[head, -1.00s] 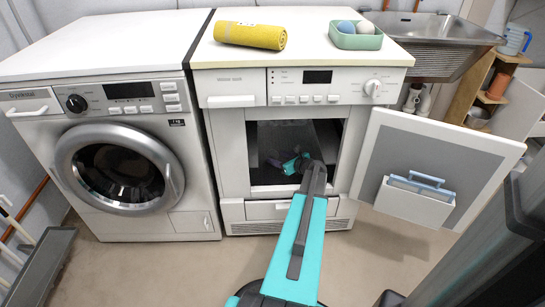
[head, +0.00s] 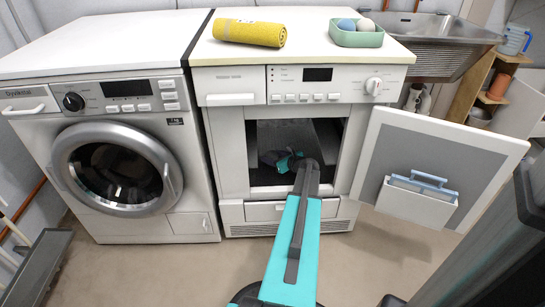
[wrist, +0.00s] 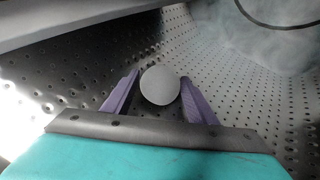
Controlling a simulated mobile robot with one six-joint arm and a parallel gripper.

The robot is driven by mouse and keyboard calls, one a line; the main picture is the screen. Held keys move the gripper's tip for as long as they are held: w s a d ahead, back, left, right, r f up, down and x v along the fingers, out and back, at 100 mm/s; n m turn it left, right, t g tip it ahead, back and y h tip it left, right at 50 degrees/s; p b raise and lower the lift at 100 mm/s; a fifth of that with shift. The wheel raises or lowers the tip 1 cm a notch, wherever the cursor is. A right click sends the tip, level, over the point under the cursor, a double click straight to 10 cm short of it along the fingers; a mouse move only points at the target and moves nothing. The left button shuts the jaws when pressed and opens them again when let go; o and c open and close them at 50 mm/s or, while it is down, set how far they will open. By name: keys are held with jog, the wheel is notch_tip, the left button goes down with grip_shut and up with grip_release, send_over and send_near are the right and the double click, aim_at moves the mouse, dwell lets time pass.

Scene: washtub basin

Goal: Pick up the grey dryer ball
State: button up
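The grey dryer ball (wrist: 160,86) lies on the perforated metal drum wall (wrist: 65,85) in the wrist view. My gripper (wrist: 159,80) has its two purple fingers spread, one on each side of the ball near the fingertips. I cannot tell whether either finger touches it. In the head view my gripper (head: 272,159) is inside the dark opening of the right-hand machine (head: 228,150). The ball cannot be made out in that view.
The machine's open door (head: 385,165) stands to the right of the opening. The opening's frame surrounds my arm. On top are a rolled yellow towel (head: 249,32) and a green tray (head: 357,41) with balls. A closed washer (head: 115,165) stands left.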

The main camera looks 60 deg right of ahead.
aim_at(273, 151)
jog(key=c, duration=0.7)
jog(key=shift+r, duration=0.15)
notch_tip(273, 151, up, 4)
jog(key=p, duration=0.3)
jog(key=shift+p, duration=0.4)
jog(key=s+a+p, duration=0.2)
jog(key=s+a, duration=0.2)
jog(key=s, duration=1)
jog(key=s+a+p, duration=0.2)
jog(key=s+a, duration=0.3)
jog(key=s, duration=0.9)
jog(key=s+a+p, duration=0.2)
jog(key=s+a, duration=0.3)
jog(key=s, duration=0.9)
jog(key=shift+s+a+f+p, duration=0.2)
jog(key=shift+s+f+p, duration=0.15)
jog(key=shift+f+p, duration=0.05)
jog(key=shift+w, duration=0.1)
